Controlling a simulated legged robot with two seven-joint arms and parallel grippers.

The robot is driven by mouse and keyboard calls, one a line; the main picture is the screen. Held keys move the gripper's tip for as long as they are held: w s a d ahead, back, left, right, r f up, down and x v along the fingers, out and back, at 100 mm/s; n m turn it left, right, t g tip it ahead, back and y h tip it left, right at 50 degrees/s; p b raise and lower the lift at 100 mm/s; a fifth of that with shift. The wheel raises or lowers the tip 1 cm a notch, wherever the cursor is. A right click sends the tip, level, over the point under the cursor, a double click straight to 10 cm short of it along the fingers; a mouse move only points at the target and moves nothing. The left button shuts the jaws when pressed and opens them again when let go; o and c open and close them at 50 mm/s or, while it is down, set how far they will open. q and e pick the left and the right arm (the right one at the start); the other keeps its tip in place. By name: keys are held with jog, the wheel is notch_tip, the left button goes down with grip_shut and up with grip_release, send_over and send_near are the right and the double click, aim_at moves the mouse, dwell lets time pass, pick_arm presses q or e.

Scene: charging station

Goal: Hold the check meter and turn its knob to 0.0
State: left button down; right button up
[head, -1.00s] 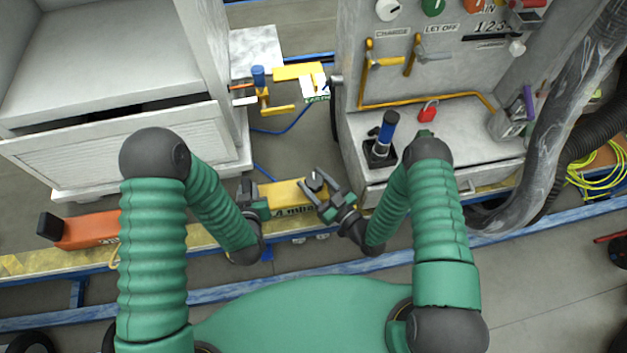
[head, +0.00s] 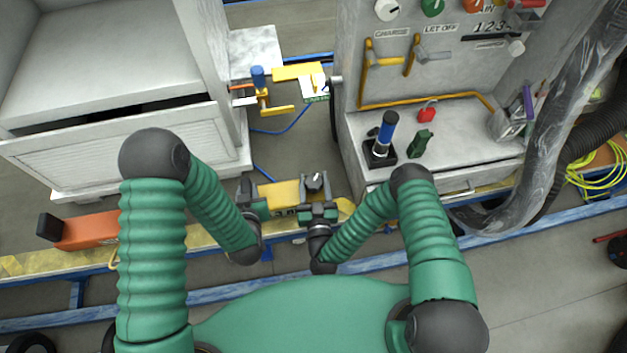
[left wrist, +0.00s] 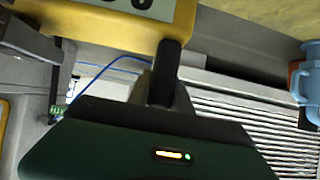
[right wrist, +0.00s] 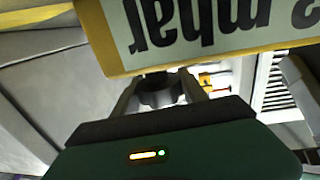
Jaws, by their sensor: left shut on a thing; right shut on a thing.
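The check meter (head: 280,194) is a yellow box with a pale display, held between my two arms; it also shows at the top of the left wrist view (left wrist: 110,10) and, upside down with "mbar" lettering, in the right wrist view (right wrist: 118,68). The digit beside "mbar" is cut off. My left gripper (head: 254,192) is shut on the meter's left end. The dark knob (head: 315,181) with a white mark is at the meter's right. My right gripper (head: 318,192) is shut on the knob, with its fingers on either side, as in the right wrist view (right wrist: 158,92).
A grey console (head: 440,155) with a blue-handled lever (head: 386,131), a red padlock (head: 428,112) and a dark green object (head: 421,143) stands beyond my right arm. An orange tool (head: 88,229) lies at left on the yellow-edged ledge. A white cabinet (head: 110,155) stands at back left.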

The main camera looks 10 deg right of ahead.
aim_at(313, 179)
dwell(0.4)
jog(key=o, duration=1.4)
jog(key=shift+c, duration=0.2)
notch_tip(313, 179, up, 10)
jog(key=shift+f, duration=0.15)
jog(key=shift+w, duration=0.1)
